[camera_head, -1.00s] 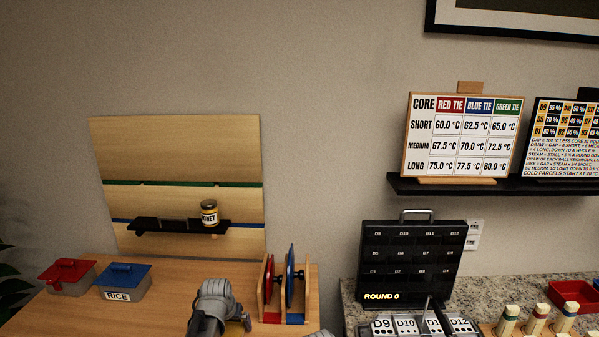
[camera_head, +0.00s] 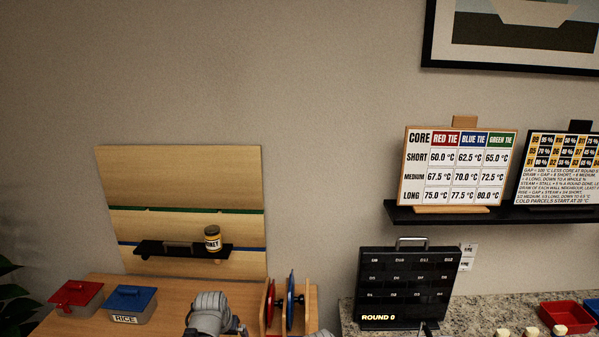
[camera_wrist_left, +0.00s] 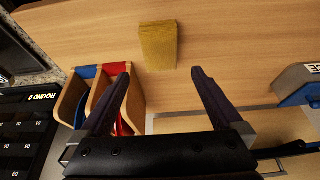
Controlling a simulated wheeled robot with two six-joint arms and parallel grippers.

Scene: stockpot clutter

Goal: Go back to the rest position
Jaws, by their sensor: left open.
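My left arm shows as a grey link at the bottom edge of the head view, over the wooden table (camera_head: 165,290); its fingers are out of that picture. In the left wrist view my left gripper (camera_wrist_left: 161,74) is open, with nothing between its two dark fingers. A yellow block (camera_wrist_left: 158,45) lies on the wooden table just beyond the fingertips, apart from them. A wooden rack (camera_wrist_left: 75,98) with red and blue discs stands beside one finger; it also shows in the head view (camera_head: 312,308). My right gripper is not in view.
A red-lidded box (camera_head: 77,296) and a blue-lidded rice box (camera_head: 131,303) stand at the left. A honey jar (camera_head: 213,239) sits on a black shelf (camera_head: 165,249). A black slotted panel (camera_head: 403,285) reads "ROUND 0". A red tray (camera_head: 567,316) is on the counter at right.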

